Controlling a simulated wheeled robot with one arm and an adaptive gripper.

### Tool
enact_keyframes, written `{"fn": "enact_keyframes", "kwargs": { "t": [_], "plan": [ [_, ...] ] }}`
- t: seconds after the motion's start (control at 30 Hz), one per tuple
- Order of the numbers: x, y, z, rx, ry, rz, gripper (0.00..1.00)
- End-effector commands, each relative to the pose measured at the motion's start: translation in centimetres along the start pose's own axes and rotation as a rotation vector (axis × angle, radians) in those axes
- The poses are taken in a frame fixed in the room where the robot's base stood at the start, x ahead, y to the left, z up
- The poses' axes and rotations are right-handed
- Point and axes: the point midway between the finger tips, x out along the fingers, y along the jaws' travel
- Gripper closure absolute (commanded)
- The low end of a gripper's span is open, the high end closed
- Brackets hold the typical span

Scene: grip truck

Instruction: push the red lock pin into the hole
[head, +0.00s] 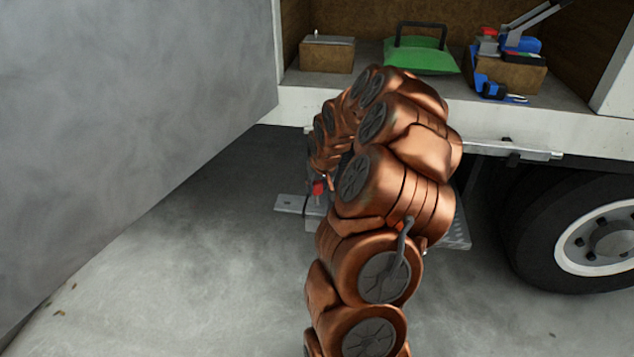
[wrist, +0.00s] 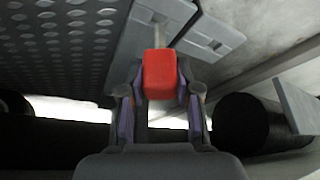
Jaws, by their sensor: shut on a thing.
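The red lock pin (wrist: 160,75) is between the two fingers of my gripper (wrist: 161,88) in the wrist view. My gripper is shut on its red head, and a pale shaft runs beyond it towards grey metal plates (wrist: 208,38) with slots. The pin's tip and the hole it faces cannot be made out clearly. In the head view the red pin (head: 319,188) shows as a small spot left of my arm, by a grey metal bracket (head: 290,204) below the truck bed. My arm hides most of the gripper there.
A perforated step plate (wrist: 65,45) lies close by in the wrist view. The truck bed (head: 460,108) holds a box (head: 327,54), a green bag (head: 418,62) and blue tools (head: 522,44). A grey panel (head: 130,110) stands at left and a wheel (head: 590,235) at right.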

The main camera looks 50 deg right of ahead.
Motion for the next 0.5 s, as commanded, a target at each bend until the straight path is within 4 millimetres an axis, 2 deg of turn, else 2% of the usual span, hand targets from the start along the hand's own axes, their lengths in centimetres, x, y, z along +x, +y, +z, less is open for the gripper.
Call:
{"fn": "enact_keyframes", "kwargs": {
  "t": [0.5],
  "plan": [
    [2.8, -0.1, 1.2, -0.002, -0.002, 0.000, 1.00]
  ]
}}
